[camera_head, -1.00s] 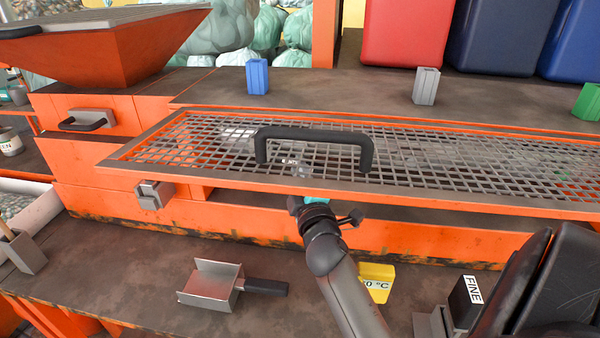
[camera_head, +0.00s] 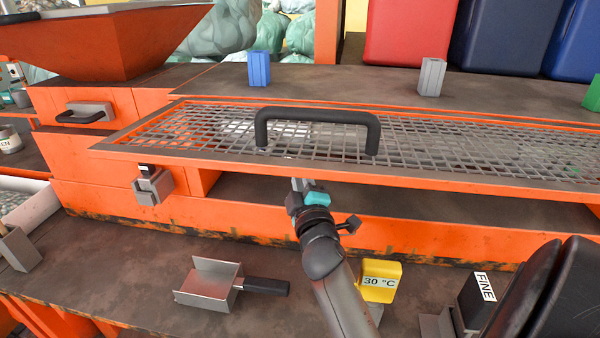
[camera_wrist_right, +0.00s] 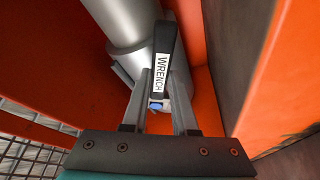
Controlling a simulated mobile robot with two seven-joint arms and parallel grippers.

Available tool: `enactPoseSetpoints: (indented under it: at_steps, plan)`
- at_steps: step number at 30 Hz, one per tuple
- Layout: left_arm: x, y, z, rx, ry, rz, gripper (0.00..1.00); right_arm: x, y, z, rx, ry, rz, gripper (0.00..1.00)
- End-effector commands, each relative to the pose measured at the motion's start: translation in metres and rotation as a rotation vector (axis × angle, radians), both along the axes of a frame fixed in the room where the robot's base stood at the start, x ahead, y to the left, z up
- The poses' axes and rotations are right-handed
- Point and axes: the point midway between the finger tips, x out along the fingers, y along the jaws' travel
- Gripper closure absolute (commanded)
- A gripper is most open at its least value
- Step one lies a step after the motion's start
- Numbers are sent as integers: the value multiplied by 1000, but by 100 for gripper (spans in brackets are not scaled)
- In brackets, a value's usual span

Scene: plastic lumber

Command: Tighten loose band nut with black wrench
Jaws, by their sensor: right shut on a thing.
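In the right wrist view my right gripper (camera_wrist_right: 160,88) is shut on the black wrench (camera_wrist_right: 165,50), which carries a white WRENCH label. A grey cylinder with a thicker band-like collar (camera_wrist_right: 148,70) lies just behind the wrench, between orange walls. I cannot tell whether the wrench touches it. A small blue piece (camera_wrist_right: 155,104) shows between the fingers; I cannot tell what it is. No loose nut can be made out. In the head view my right gripper (camera_head: 297,188) reaches under the front edge of the mesh guard, which hides the wrench. My left gripper is not in view.
The mesh guard (camera_head: 460,163) with a black handle (camera_head: 318,114) overhangs the right gripper. A metal latch (camera_head: 152,186) is at its left front. A scoop (camera_head: 208,285), a yellow 30 °C block (camera_head: 378,278) and a FINE block (camera_head: 478,298) sit on the lower bench.

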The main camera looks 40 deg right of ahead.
Motion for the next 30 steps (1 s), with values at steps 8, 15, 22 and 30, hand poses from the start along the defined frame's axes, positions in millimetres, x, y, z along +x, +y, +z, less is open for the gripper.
enactPoseSetpoints:
  at_steps: [8, 15, 22, 30]
  plan:
    - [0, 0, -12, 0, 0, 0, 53, 2, 2, -5, 27, -31, 0, 100]
    - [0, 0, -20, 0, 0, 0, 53, 3, 3, -8, 49, -57, 1, 100]
    - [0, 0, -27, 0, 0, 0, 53, 4, 4, -10, 68, -79, 1, 100]
    - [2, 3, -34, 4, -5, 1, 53, 5, 4, -12, 88, -103, 1, 100]
